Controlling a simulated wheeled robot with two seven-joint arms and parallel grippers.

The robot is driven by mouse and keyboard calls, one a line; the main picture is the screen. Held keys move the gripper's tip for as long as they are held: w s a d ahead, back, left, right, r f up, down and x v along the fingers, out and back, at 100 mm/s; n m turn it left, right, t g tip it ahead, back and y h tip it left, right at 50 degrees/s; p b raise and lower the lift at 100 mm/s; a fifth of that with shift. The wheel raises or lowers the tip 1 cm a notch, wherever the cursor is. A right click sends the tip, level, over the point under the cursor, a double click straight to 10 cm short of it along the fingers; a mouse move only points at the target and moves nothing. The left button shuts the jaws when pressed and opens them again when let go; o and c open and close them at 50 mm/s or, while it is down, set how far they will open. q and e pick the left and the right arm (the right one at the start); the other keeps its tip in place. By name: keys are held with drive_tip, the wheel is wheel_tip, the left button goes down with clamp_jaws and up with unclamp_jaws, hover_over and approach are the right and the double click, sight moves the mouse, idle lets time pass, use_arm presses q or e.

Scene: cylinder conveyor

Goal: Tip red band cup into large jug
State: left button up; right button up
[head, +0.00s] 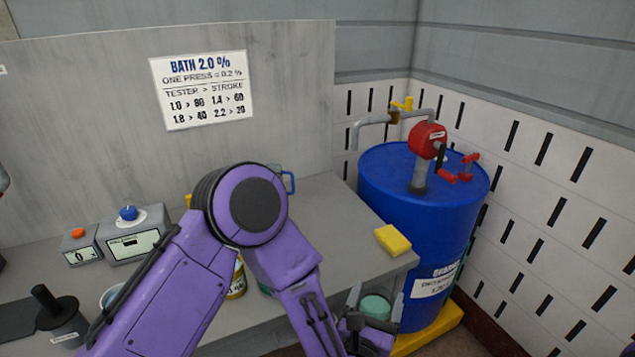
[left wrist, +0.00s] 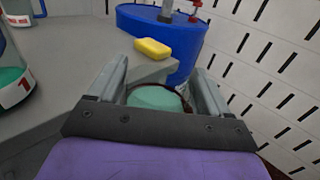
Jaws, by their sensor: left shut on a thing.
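My left gripper (head: 374,312) is shut on a cup of green liquid (head: 376,306), held out past the front right corner of the bench. In the left wrist view the cup (left wrist: 155,98) sits between the two fingers, its green surface showing from above. Its band cannot be made out. A clear vessel with green liquid and a red mark on its label (left wrist: 14,82) stands at the left of the left wrist view; I cannot tell whether it is the large jug. In the head view a blue handle (head: 290,181) shows behind my arm, its vessel mostly hidden. My right gripper is not in view.
A yellow sponge (head: 393,240) lies near the bench's right edge. A blue drum (head: 400,200) with a red pump (head: 428,140) stands beyond it. Two box devices (head: 134,238) and a dark-handled container (head: 62,318) are on the left. A yellow tin (head: 238,282) is partly behind my arm.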

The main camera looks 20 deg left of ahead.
use_arm(q)
drive_tip(key=w+a+r+n+g+y+b, duration=0.1)
drive_tip(key=w+a+r+n+g+y, duration=0.2)
drive_tip(key=w+a+r+n+y, duration=0.25)
drive_tip(key=w+a+r+n+g+y, duration=0.2)
drive_tip(key=a+r+n+g+y, duration=0.15)
drive_tip(key=a+r+y, duration=0.4)
drive_tip(key=s+a+r+n+g+y, duration=0.4)
drive_tip(key=n+g, duration=0.5)
drive_tip(key=g, duration=0.4)
drive_tip(key=shift+s+a+r+y, duration=0.4)
drive_tip(key=shift+s+a+r, duration=0.1)
drive_tip(key=shift+a, duration=0.2)
drive_tip(key=shift+s+b, duration=0.1)
drive_tip(key=shift+b, duration=0.25)
